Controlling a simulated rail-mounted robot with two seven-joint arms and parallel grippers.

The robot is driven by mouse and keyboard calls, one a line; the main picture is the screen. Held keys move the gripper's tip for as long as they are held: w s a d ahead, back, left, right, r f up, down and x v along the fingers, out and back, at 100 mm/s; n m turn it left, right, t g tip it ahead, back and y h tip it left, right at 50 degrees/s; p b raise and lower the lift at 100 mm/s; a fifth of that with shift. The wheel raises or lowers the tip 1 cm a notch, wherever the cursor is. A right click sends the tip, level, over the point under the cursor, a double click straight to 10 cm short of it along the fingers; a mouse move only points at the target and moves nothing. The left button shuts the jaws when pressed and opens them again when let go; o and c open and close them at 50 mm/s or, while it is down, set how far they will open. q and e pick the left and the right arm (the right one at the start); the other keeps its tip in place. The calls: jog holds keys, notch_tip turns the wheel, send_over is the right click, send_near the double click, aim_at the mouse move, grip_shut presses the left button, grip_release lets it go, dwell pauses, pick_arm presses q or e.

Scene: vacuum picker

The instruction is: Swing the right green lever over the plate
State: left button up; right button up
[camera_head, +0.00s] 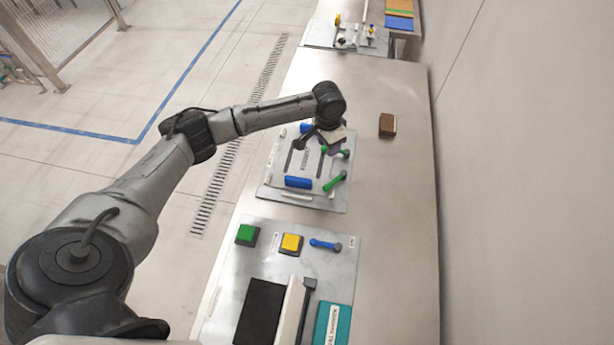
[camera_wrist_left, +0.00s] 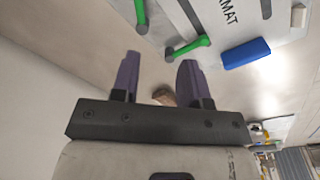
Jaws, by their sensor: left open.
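A pale plate (camera_head: 325,203) lies on the steel bench and bears two green levers along its right side. My right gripper is not shown.
A blue block (camera_head: 298,182) sits on the plate near its front. A brown block (camera_head: 388,125) lies on the bench to the right. A nearer plate (camera_head: 340,259) has green and yellow buttons and a blue lever (camera_head: 325,244). The bench's right strip is mostly clear.

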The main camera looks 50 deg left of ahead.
aim_at(333, 181)
pick_arm(q)
jog(key=d+f, duration=0.1)
jog(key=f, duration=0.3)
jog(key=d+f+n+h+b, duration=0.1)
jog(key=f, duration=0.4)
jog(key=d+f+n, duration=0.1)
jog(key=d+f, duration=0.1)
jog(key=f, duration=0.2)
jog(key=shift+s+f+h+b, duration=0.3)
jog(key=shift+s+b, duration=0.05)
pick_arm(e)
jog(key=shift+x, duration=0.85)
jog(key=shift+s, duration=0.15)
pick_arm(q)
grip_shut()
